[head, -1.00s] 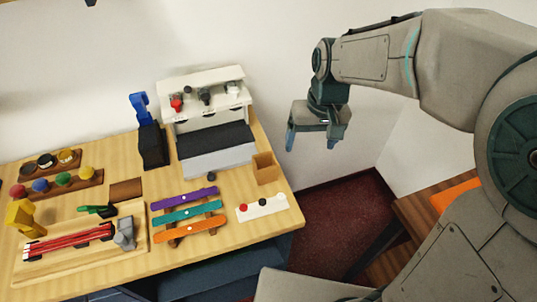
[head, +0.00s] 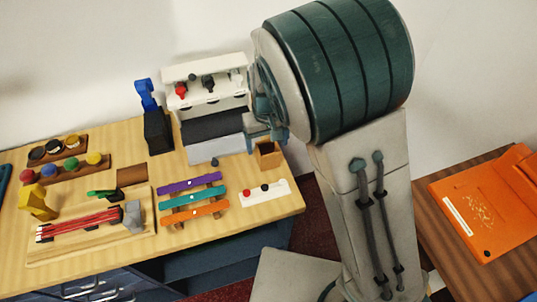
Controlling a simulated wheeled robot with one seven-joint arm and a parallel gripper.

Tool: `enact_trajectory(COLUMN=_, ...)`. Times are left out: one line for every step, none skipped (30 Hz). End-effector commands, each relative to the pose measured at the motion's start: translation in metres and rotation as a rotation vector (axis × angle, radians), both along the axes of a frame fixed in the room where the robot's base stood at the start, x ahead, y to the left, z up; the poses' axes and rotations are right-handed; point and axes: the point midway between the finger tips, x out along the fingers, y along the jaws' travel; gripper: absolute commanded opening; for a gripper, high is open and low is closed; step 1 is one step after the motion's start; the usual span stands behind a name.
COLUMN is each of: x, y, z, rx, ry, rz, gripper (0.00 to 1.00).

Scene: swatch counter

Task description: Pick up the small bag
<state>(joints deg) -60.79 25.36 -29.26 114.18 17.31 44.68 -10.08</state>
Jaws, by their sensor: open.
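No small bag can be picked out with certainty. A small tan open-topped container (head: 267,155) stands upright near the right end of the counter; I cannot tell whether it is a bag or a box. My gripper (head: 266,136) is just above and behind it in the picture, beside the right side of the white-and-grey machine (head: 215,150). My arm hides much of the gripper. Its blue-grey fingers are apart, with nothing visible between them. I cannot tell whether they touch the container.
The wooden counter (head: 110,270) holds purple, teal and orange strips (head: 195,198), a white bar with knobs (head: 264,193), a black-and-blue stand (head: 157,130) and a clamp board (head: 60,252). An orange case (head: 490,205) lies on a brown table at right.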

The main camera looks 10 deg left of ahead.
Motion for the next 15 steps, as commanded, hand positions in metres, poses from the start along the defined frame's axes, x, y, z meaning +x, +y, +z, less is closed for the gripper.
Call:
enact_trajectory(x=0.000, y=0.000, z=-0.002, rx=-0.001, ry=0.000, rz=-0.001, gripper=0.80)
enact_trajectory(x=0.000, y=-0.001, z=-0.003, rx=-0.001, ry=0.000, rz=-0.001, gripper=0.80)
enact_trajectory(x=0.000, y=-0.001, z=-0.005, rx=-0.001, ry=0.000, rz=-0.001, gripper=0.80)
enact_trajectory(x=0.001, y=-0.001, z=-0.007, rx=-0.002, ry=0.001, rz=0.000, gripper=0.80)
enact_trajectory(x=0.001, y=-0.001, z=-0.010, rx=-0.002, ry=0.002, rz=0.000, gripper=0.80)
enact_trajectory(x=0.002, y=-0.001, z=-0.014, rx=-0.003, ry=0.002, rz=-0.001, gripper=0.80)
enact_trajectory(x=0.002, y=-0.001, z=-0.017, rx=-0.004, ry=0.001, rz=-0.002, gripper=0.80)
enact_trajectory(x=0.003, y=-0.001, z=-0.021, rx=-0.004, ry=0.002, rz=-0.002, gripper=0.80)
enact_trajectory(x=0.004, y=-0.001, z=-0.027, rx=-0.005, ry=0.002, rz=-0.002, gripper=0.80)
enact_trajectory(x=0.005, y=-0.001, z=-0.030, rx=-0.003, ry=0.002, rz=-0.002, gripper=0.80)
enact_trajectory(x=0.005, y=-0.001, z=-0.034, rx=-0.005, ry=0.002, rz=-0.001, gripper=0.80)
enact_trajectory(x=0.005, y=-0.001, z=-0.040, rx=-0.004, ry=0.002, rz=-0.002, gripper=0.80)
enact_trajectory(x=0.005, y=-0.001, z=-0.044, rx=-0.002, ry=0.002, rz=-0.001, gripper=0.80)
enact_trajectory(x=0.005, y=-0.001, z=-0.047, rx=-0.002, ry=0.002, rz=0.000, gripper=0.80)
enact_trajectory(x=0.005, y=-0.001, z=-0.050, rx=-0.002, ry=0.002, rz=-0.001, gripper=0.80)
